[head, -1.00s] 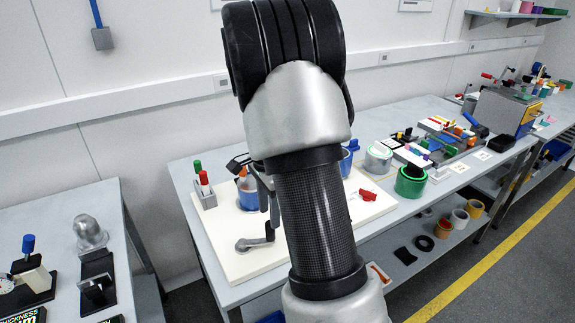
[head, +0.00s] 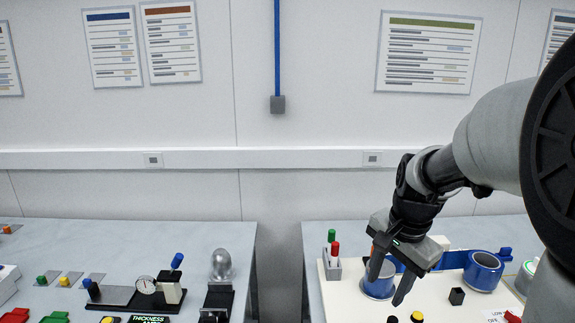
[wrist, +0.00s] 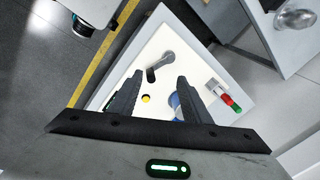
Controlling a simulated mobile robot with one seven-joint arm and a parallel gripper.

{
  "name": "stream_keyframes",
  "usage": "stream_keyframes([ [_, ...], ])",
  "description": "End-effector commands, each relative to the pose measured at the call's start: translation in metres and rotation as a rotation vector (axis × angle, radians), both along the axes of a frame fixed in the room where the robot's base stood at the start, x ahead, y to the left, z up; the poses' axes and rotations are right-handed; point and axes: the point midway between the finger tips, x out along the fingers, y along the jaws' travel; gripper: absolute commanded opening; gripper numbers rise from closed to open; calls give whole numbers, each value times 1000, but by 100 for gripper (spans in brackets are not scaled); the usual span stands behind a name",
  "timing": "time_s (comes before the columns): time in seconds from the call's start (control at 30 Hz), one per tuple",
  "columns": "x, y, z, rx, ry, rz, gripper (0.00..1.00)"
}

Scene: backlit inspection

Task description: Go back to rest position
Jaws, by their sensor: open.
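My gripper (head: 389,280) is open, its two fingers apart and pointing down, above the white board (head: 340,305) on the right table. In the wrist view my gripper (wrist: 159,82) has nothing between the fingers; the white board shows beyond them. On the board, a blue cylindrical thing (head: 378,287) stands just behind the fingers and is partly hidden by them. My arm comes in from the right edge of the head view and hides part of the right table.
A grey holder (head: 331,268) with a red and a green marker stands at the board's left. A gap separates the left table (head: 110,235).

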Motion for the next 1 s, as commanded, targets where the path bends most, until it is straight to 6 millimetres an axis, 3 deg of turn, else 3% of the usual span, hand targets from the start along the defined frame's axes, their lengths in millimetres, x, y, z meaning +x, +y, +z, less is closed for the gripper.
stream_keyframes([
  [0.03,-17,13,24,-18,-46,105,44],
  [0.2,-75,43,70,-119,-164,464,44],
  [0.43,-137,64,92,-287,-271,834,44],
  [0.63,-156,69,93,-358,-298,957,44],
  [1.0,-157,69,93,-360,-299,963,41],
])
